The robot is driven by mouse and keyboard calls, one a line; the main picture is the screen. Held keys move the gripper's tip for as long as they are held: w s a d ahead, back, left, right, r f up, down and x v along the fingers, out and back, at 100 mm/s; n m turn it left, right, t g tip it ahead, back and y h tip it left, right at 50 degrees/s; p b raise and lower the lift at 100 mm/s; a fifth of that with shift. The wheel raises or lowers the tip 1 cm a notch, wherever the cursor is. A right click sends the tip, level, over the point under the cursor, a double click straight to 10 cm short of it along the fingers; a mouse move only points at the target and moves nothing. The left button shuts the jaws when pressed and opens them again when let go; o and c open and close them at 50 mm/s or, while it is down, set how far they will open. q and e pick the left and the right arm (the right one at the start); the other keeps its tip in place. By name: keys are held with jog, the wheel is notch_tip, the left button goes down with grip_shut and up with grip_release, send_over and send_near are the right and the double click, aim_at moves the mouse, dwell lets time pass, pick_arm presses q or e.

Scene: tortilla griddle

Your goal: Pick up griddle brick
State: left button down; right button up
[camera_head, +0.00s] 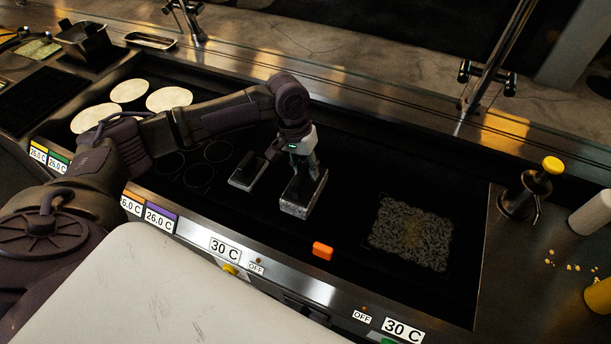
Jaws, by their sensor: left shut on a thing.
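My left arm comes in from the left, and its gripper (306,168) points down over the middle of the dark griddle (335,280). The gripper is shut on a dark block with a grey lower edge, the griddle brick (296,209). The gripper covers part of its top. I cannot tell whether the brick touches the griddle surface. A similar dark piece with a grey base (243,181) lies just to its left, apart from it. My right gripper does not show.
Several tortillas (168,99) lie on the griddle's left part. An orange block (322,251) sits at the front edge. A grey speckled patch (411,234) covers the right part. A yellow-topped dispenser (533,186) stands on the right counter. A metal rail borders the back.

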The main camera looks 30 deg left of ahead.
pick_arm(q)
jog(key=shift+r, duration=0.6)
notch_tip(320, 180, up, 2)
jog(key=shift+r+b, duration=0.25)
jog(key=shift+b, duration=0.35)
jog(key=d+r+b, duration=0.2)
jog(key=d+r, duration=0.5)
jog(key=d, duration=0.4)
jog(key=shift+d+r, duration=0.15)
jog(key=shift+d, duration=0.2)
jog(key=shift+s, duration=0.1)
